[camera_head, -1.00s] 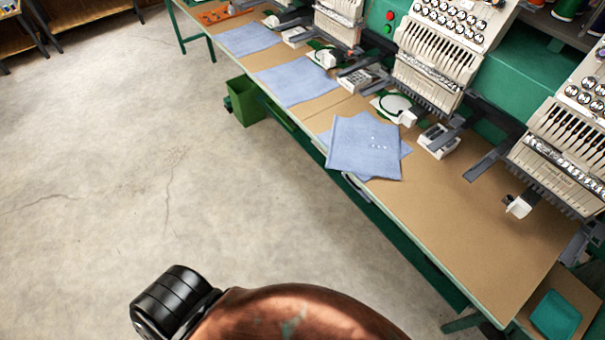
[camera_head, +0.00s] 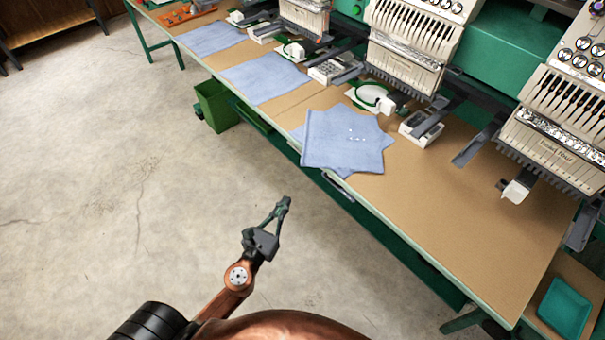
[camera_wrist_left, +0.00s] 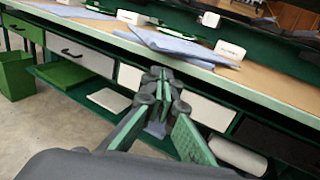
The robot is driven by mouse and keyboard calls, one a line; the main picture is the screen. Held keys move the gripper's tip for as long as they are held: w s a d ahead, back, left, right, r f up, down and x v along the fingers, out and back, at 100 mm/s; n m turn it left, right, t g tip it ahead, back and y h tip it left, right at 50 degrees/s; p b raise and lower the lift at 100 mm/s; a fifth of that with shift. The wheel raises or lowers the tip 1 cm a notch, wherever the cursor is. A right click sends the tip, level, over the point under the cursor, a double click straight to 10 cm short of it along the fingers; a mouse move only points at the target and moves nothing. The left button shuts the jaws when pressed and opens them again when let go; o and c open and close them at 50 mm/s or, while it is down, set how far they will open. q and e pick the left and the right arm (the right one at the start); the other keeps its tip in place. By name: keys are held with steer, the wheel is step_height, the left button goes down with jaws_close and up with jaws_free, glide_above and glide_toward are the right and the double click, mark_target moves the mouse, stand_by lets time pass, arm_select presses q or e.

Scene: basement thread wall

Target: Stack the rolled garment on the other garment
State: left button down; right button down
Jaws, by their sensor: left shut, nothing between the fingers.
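Two blue garments lie stacked near the table's front edge in the head view. The upper garment (camera_head: 345,138) lies flat and turned at an angle over the lower garment (camera_head: 352,171), whose corners stick out around it. No rolled shape shows on them. The stack also shows in the left wrist view (camera_wrist_left: 172,42), beyond my fingers. My left gripper (camera_head: 284,203) is shut and empty, over the floor in front of the table and apart from the garments. Its fingers (camera_wrist_left: 163,80) meet at the tips in the wrist view. My right gripper is not in view.
More flat blue garments (camera_head: 264,77) (camera_head: 209,38) lie farther left on the table (camera_head: 470,215). Embroidery machines (camera_head: 408,45) line the back. A green bin (camera_head: 217,106) stands on the floor. A teal tray (camera_head: 564,306) is at the lower right. The table's right part is clear.

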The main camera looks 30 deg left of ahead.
mark_target(307, 164)
arm_select(q)
steer(key=w+a, duration=0.1)
steer(key=w, duration=1.2)
steer(key=shift+w+p, duration=0.3)
steer(key=shift+p, duration=0.1)
steer(key=w, duration=0.3)
steer(key=shift+w+a+r, duration=0.1)
steer(key=shift+w+a, duration=0.05)
steer(key=shift+w, duration=0.05)
steer(key=shift+w+p, duration=0.3)
steer(key=shift+w, duration=0.05)
steer(key=shift+s, duration=0.15)
